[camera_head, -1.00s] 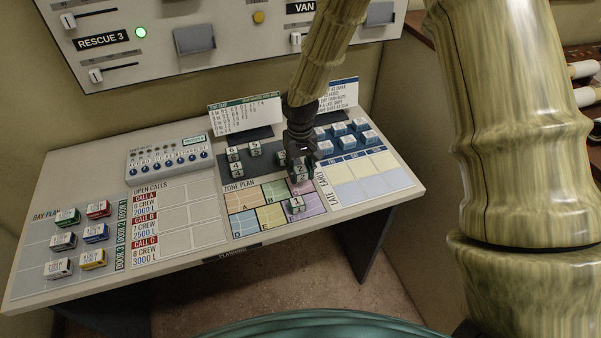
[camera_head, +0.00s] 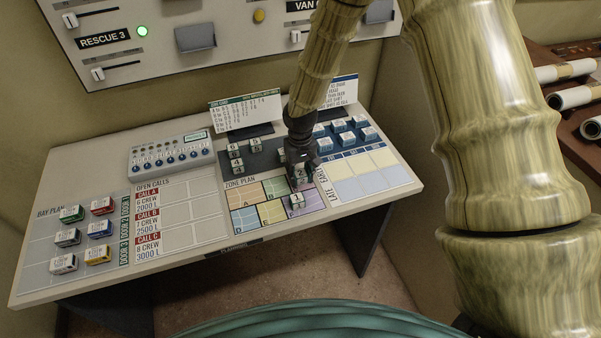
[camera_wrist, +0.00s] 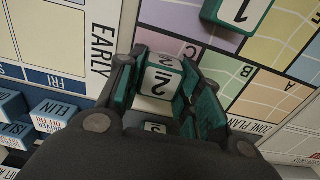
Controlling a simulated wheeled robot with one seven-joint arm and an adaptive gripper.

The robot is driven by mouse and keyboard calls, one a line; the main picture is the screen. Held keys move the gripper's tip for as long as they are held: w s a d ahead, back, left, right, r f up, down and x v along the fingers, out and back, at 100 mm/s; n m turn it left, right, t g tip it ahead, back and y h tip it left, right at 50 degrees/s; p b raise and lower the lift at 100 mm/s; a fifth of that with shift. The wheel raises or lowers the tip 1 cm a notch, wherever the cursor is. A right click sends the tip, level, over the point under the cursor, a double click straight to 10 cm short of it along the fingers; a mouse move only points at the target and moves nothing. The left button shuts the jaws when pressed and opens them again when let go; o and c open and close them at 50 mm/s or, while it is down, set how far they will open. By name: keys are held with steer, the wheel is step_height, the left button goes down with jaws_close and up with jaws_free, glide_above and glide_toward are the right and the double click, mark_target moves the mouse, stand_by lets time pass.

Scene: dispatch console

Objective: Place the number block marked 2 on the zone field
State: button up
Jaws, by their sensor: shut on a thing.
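My gripper (camera_head: 299,165) is shut on the white number block marked 2 (camera_wrist: 163,78), which has green sides and sits between both fingers in the wrist view. The block (camera_head: 299,174) shows just below the fingertips in the head view, over or at field C of the zone plan (camera_head: 238,202). I cannot tell whether it touches the board. The letter C (camera_wrist: 190,49) shows beside the fingers. A block marked 1 (camera_head: 297,200) stands on the plan at the field in front of C; it also shows in the wrist view (camera_wrist: 240,12).
Several number blocks (camera_head: 236,158) stand on the dark area behind the plan. Blue-sided blocks (camera_head: 340,127) stand to the right, above the shift grid (camera_head: 362,172). A card stand (camera_head: 244,112) is behind. Fields A, B and D look empty.

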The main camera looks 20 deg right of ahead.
mark_target(300, 173)
steer(key=o, duration=0.9)
step_height(300, 173, up, 12)
steer(key=b, duration=0.3)
steer(key=shift+b, duration=0.3)
steer(key=shift+r, duration=0.1)
